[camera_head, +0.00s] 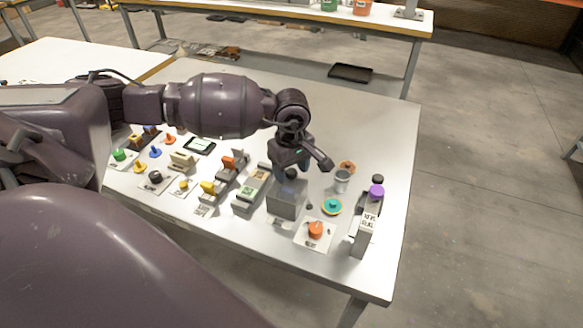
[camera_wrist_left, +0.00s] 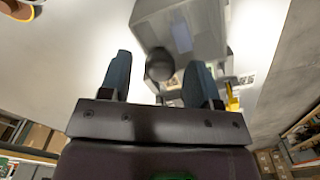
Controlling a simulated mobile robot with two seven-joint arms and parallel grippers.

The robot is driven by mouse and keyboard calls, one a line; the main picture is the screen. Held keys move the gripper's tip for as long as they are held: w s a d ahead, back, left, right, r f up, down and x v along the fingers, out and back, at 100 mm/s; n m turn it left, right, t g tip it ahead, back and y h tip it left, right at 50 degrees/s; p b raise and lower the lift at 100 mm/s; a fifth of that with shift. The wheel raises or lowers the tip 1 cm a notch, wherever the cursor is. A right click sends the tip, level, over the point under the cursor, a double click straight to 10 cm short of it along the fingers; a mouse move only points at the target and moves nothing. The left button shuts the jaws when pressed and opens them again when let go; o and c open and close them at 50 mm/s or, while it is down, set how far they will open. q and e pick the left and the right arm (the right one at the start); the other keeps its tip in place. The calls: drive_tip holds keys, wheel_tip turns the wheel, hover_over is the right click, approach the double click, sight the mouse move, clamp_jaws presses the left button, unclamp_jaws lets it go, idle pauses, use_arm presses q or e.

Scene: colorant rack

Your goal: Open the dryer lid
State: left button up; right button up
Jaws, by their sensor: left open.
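The dryer appears to be the grey box (camera_head: 286,201) standing on the white table, with a dark round knob (camera_head: 291,174) at its top. My left gripper (camera_head: 290,170) reaches down over this box from the left. In the left wrist view, the grey box (camera_wrist_left: 190,22) fills the upper middle, and the dark ball knob (camera_wrist_left: 160,65) shows between the two open fingers of the left gripper (camera_wrist_left: 159,62). I see a gap on each side of the knob. The lid looks closed, though the gripper partly hides it. My right gripper is not in view.
Beside the box stand a grey cup (camera_head: 342,181), a teal disc (camera_head: 333,206), an orange knob on a white plate (camera_head: 315,231) and an upright grey device with a purple top (camera_head: 366,222). Several small coloured devices crowd the left. The table's far right corner is clear.

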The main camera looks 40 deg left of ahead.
use_arm(q)
clamp_jaws()
drive_tip(key=shift+w+f+b, duration=0.1)
drive_tip(key=shift+w+b, duration=0.2)
drive_tip(key=shift+w, duration=0.05)
drive_tip(key=w+a+b, duration=0.2)
drive_tip(key=w+b, duration=0.1)
drive_tip(key=w, duration=0.4)
drive_tip(key=shift+w+b, duration=0.3)
drive_tip(key=shift+b, duration=0.1)
drive_tip(key=shift+c, duration=0.4)
unclamp_jaws()
drive_tip(key=shift+o, duration=0.4)
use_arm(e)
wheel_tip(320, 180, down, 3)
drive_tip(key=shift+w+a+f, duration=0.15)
